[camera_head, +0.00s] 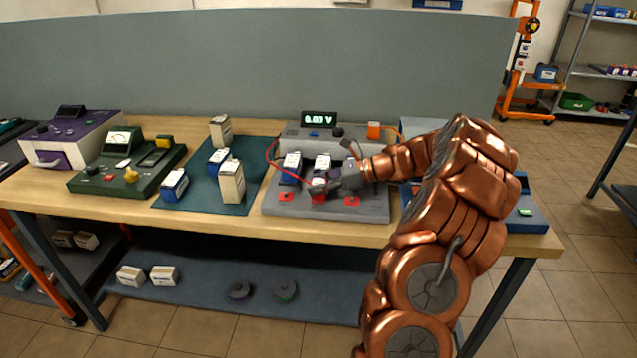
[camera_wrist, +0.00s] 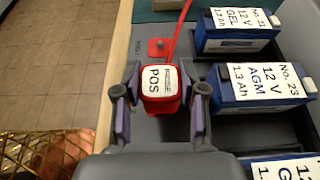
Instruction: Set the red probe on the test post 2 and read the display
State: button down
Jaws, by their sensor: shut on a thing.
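My gripper (camera_head: 322,187) is shut on the red probe (camera_wrist: 161,82), a red block labelled POS, with a finger on each side in the wrist view. A red cable runs from the probe. The probe is over the middle of the grey tester's front edge; its underside and the post below are hidden. One bare red post pad (camera_wrist: 159,48) lies beyond it; in the head view, pads show at left (camera_head: 286,197) and right (camera_head: 352,202). The display (camera_head: 319,120) is lit and seems to read 6.00 V, first digit unclear.
Labelled blue batteries, No. 21 (camera_wrist: 238,30) and No. 23 (camera_wrist: 262,84), sit in the tester's bays; a third is partly cut off. Loose batteries and boxes (camera_head: 231,182) stand on the dark mat (camera_head: 200,197). A green meter (camera_head: 130,165) stands further left.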

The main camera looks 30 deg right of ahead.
jog(key=shift+f, duration=0.6)
dwell(0.4)
jog(key=c, duration=0.9)
grip_release()
jog(key=shift+c, duration=0.2)
jog(key=shift+p+v, duration=2.6)
jog(key=shift+v, duration=2.9)
jog(key=shift+r, duration=0.1)
